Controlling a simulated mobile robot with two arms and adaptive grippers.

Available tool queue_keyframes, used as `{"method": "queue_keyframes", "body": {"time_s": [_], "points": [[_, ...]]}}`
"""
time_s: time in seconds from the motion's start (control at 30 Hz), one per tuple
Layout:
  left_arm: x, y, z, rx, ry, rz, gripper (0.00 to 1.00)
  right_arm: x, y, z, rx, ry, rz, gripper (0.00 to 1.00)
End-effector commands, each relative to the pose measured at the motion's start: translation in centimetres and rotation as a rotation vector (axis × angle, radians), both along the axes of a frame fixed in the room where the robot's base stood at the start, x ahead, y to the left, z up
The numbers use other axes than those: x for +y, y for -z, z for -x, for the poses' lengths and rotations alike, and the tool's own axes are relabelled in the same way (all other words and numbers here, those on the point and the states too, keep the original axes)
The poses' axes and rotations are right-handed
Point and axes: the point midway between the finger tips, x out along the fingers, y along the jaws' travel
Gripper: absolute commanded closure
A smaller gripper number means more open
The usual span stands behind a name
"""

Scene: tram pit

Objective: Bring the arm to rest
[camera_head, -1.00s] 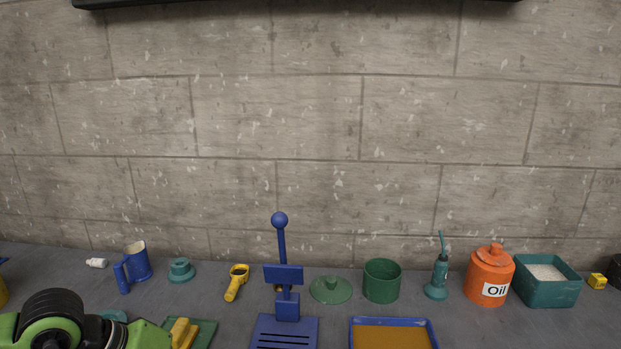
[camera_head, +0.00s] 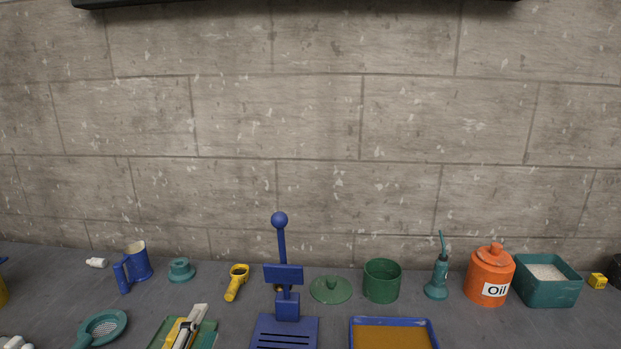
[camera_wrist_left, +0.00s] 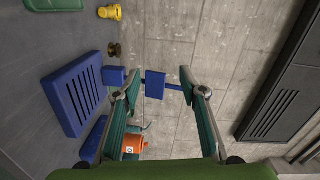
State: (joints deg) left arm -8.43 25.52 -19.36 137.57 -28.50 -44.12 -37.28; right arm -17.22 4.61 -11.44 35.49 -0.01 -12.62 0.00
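The rest of my left arm is out of the head view. My right gripper is in neither view.
The blue stand (camera_head: 288,306) is at the middle of the grey bench, with a blue tray (camera_head: 434,332) to its right. A green strainer (camera_head: 101,328), blue mug (camera_head: 137,262), green pot (camera_head: 381,281) and orange oil jar (camera_head: 490,274) stand along it. A concrete wall is behind.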

Motion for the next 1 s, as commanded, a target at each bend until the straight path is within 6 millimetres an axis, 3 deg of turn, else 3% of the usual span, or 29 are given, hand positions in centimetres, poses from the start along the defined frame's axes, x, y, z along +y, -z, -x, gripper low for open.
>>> {"method": "queue_keyframes", "body": {"time_s": [0.03,0.1,0.2,0.3,0.4,0.6,0.87,1.0], "points": [[1.2,3.7,1.2,0.129,-0.066,0.14,0.62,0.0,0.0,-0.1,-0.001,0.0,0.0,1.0],[2.5,8.5,3.3,0.296,-0.164,0.319,0.62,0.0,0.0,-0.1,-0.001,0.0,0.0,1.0],[3.4,14.6,7.5,0.514,-0.311,0.542,0.62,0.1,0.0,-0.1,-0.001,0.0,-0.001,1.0],[3.5,19.3,12.0,0.695,-0.452,0.718,0.62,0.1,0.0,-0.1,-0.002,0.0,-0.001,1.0],[3.1,22.6,16.5,0.844,-0.582,0.851,0.62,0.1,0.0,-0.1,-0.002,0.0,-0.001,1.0],[1.5,26.6,25.0,1.091,-0.828,1.047,0.62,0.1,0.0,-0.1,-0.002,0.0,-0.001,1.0],[1.2,34.6,23.7,1.124,-0.853,1.031,0.62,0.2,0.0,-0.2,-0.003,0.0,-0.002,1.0],[1.1,40.2,23.7,1.145,-0.862,1.019,0.62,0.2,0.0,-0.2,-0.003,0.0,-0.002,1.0]]}}
